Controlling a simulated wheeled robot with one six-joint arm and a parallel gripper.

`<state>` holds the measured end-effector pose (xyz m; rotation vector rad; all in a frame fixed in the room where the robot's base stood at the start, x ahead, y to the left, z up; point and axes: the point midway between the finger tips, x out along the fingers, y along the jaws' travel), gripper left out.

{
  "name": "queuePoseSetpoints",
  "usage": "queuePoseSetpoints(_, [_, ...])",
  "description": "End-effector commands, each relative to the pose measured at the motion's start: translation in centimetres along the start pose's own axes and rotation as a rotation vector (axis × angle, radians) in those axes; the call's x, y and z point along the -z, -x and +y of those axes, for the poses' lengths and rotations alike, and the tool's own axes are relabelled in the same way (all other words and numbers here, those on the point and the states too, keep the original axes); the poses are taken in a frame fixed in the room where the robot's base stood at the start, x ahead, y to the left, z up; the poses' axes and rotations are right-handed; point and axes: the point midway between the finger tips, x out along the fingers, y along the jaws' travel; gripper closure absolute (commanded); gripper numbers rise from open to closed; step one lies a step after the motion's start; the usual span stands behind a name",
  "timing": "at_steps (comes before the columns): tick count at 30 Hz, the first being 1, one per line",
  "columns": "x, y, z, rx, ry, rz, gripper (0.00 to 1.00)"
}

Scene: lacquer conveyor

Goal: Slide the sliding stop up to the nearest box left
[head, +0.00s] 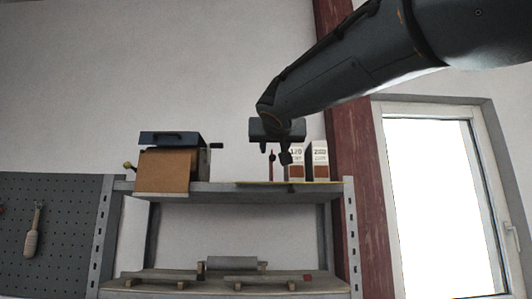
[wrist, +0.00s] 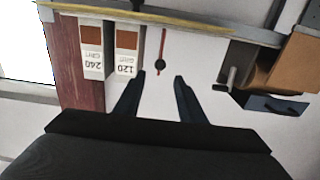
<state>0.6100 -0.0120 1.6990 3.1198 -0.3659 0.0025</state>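A thin red upright piece with a dark knob (head: 271,165), which looks like the sliding stop, stands on the shelf's yellow strip (head: 290,183); it also shows in the wrist view (wrist: 161,55). Two white and brown boxes stand beside it, one marked 120 (head: 295,160), also in the wrist view (wrist: 125,50), and one marked 240 (wrist: 91,48), farther from the stop (head: 320,160). A gap separates the stop from the 120 box. My gripper (head: 274,150) is open and empty; in the wrist view its fingertips (wrist: 157,80) frame the knob, apart from it.
A brown block with a blue-grey handled piece (head: 171,139) sits on the shelf's left end. The metal shelf (head: 215,188) has grey rollers (head: 232,264) below. A red post (head: 354,150) and a window (head: 437,190) are at right. A pegboard (head: 60,225) hangs at left.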

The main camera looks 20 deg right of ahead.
Motion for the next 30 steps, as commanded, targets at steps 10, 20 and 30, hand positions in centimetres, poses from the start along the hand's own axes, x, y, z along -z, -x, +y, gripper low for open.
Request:
queuePoseSetpoints(10, [-0.1, -4.9, 0.1, -0.002, 0.001, -0.004, 0.64])
queuePoseSetpoints(20, [-0.1, -7.5, 0.0, -0.001, 0.000, -0.002, 0.64])
queuePoseSetpoints(30, [-0.2, -7.6, 0.0, 0.000, 0.000, -0.001, 0.79])
